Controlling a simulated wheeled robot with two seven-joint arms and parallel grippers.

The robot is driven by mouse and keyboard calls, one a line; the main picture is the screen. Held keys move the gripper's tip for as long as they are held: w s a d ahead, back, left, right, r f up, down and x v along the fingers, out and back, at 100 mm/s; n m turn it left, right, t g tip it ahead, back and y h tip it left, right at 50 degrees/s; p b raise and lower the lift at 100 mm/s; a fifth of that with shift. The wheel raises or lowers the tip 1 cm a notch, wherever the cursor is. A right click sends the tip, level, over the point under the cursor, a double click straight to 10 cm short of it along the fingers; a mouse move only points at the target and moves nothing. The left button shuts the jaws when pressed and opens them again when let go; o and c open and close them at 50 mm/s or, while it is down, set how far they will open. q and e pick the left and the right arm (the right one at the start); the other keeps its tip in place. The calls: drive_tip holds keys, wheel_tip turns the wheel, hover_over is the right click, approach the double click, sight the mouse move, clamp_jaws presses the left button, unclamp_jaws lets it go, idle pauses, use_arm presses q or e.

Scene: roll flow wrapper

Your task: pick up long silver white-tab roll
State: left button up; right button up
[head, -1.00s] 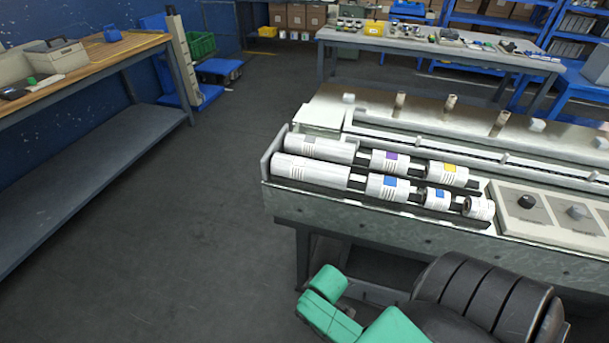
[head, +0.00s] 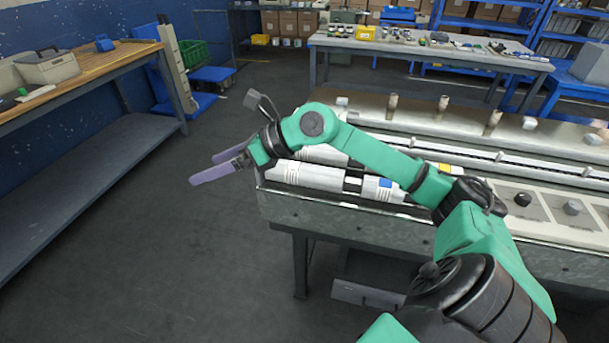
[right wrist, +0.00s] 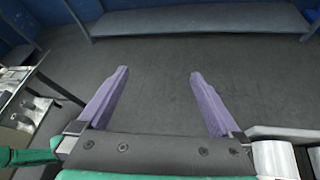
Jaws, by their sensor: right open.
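Two long silver rolls lie side by side at the left end of the machine's tray: the front one (head: 312,177) and the back one (head: 323,155), partly hidden by my right arm. I cannot tell which has the white tab. My right gripper (head: 205,169) is open and empty, pointing left past the tray's left end, over the floor. In the right wrist view its purple fingers (right wrist: 159,74) are spread with only floor between them. A silver cylinder end (right wrist: 272,160) shows at that view's lower right. My left gripper is not in view.
A shorter roll with a blue tab (head: 383,188) lies right of the long rolls; other short rolls are mostly behind my arm. The machine's control panel (head: 548,207) is at the right. A wooden-topped workbench (head: 110,58) stands at the left, with clear floor (head: 190,240) between.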

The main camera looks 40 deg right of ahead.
drive_tip(key=d+f+n+g+h, duration=0.15)
drive_tip(key=d+h, duration=0.35)
drive_tip(key=d, duration=0.5)
drive_tip(key=m+g+h, duration=0.1)
drive_tip(key=g+h, duration=0.1)
drive_tip(key=h, duration=0.4)
approach(307, 169)
drive_tip(key=p+x, duration=0.3)
drive_tip(key=x, duration=0.8)
drive_tip(key=shift+w+f, duration=0.1)
drive_tip(key=shift+f, duration=0.05)
clamp_jaws()
